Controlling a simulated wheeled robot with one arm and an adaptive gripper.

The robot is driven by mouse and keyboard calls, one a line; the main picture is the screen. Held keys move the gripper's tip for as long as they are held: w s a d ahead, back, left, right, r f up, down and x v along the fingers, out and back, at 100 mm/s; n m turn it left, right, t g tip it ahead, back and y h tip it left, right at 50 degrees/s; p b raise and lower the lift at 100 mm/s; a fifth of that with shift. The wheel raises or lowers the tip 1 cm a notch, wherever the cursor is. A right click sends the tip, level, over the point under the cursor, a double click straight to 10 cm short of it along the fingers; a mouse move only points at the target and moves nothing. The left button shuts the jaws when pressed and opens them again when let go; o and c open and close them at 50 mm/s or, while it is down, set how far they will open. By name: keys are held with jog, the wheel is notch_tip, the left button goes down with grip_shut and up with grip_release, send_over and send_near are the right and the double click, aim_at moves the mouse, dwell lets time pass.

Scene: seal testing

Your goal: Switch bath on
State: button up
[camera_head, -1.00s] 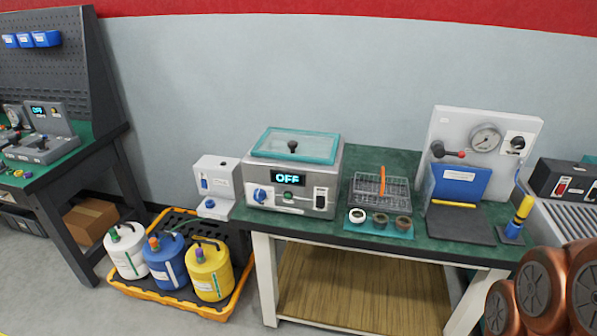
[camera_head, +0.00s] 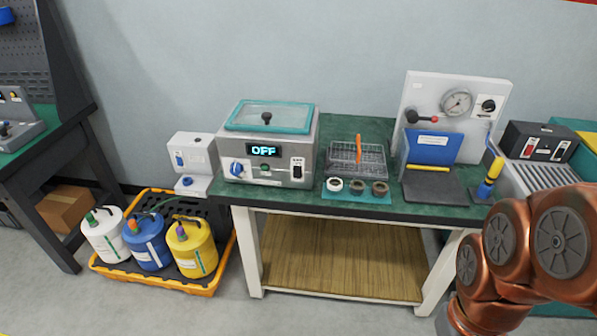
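The bath (camera_head: 268,145) is a grey metal box with a teal-rimmed lid, standing on the left part of the green-topped bench. Its lit display (camera_head: 263,150) reads OFF. On its front are a blue knob (camera_head: 237,169), a small green button (camera_head: 265,167) and a black rocker switch (camera_head: 297,168) at the right end. The lid is on. My arm shows only as copper-coloured links at the lower right, well away from the bath. My gripper is not in view.
A wire basket (camera_head: 372,160) and a teal mat with three rings (camera_head: 358,186) sit right of the bath. A gauge panel (camera_head: 480,100) stands further right. Several jugs stand in a yellow spill tray (camera_head: 215,285) on the floor. The floor before the bench is clear.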

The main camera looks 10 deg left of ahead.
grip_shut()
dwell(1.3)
